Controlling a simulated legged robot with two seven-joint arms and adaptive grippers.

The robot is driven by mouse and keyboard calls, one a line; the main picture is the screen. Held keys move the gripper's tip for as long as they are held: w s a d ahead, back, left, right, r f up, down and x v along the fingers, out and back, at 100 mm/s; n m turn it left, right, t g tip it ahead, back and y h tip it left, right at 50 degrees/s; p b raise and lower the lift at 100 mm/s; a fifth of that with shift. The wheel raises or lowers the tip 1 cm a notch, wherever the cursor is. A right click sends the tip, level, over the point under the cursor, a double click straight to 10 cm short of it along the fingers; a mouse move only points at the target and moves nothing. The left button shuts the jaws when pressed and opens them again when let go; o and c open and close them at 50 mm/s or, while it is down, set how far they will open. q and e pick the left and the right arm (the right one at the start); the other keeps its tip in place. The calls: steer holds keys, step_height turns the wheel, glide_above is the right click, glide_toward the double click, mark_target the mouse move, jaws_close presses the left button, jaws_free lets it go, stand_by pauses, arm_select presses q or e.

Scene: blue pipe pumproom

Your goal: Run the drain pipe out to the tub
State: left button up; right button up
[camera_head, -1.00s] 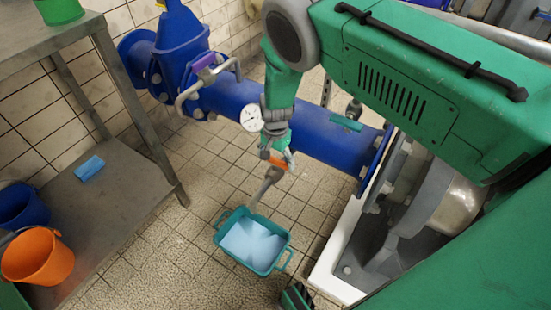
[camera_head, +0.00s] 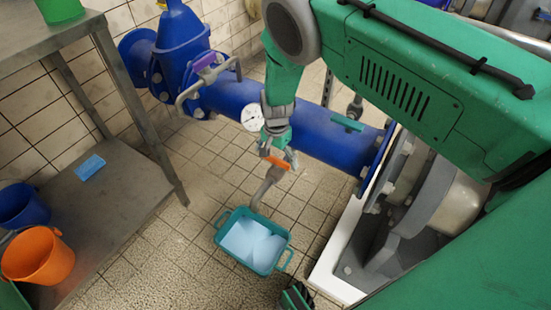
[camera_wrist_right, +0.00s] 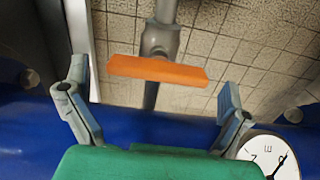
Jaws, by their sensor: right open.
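The grey drain pipe (camera_head: 267,187) slants down from the blue main pipe. Its lower end shows at the back rim of the teal tub (camera_head: 290,259); I cannot tell whether it is over the rim. The tub stands on the floor with light blue liquid inside. An orange handle (camera_head: 279,163) sits across the drain valve. My right gripper (camera_head: 277,154) is open above it. In the right wrist view the orange handle (camera_wrist_right: 158,70) lies between the spread fingers, apart from both, with the grey pipe (camera_wrist_right: 167,38) behind it. My left gripper is out of view.
The blue main pipe (camera_head: 325,139) runs behind my gripper, with a round gauge (camera_head: 252,117) and a smaller teal-handled valve (camera_head: 347,123). A metal bench (camera_head: 130,195) with orange (camera_head: 38,255) and blue buckets is at left. A pump on a white plinth is at right.

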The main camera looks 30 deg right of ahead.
mark_target(276, 158)
step_height(276, 158, up, 11)
stand_by(0.3)
steer(key=shift+f, duration=0.1)
steer(key=s+d+f+n, duration=0.1)
steer(key=s+f+n, duration=0.2)
steer(key=s, duration=0.6)
steer(key=s+d+f+n+h, duration=0.1)
steer(key=s+d+f+n, duration=0.2)
steer(key=s, duration=0.5)
steer(key=s+f+n, duration=0.4)
steer(key=s, duration=0.5)
steer(key=s+a+r+n+y, duration=0.1)
steer(key=s+a+r+n, duration=0.15)
steer(key=s, duration=0.65)
step_height(276, 158, up, 13)
steer(key=p, duration=1.3)
steer(key=shift+w+t, duration=0.3)
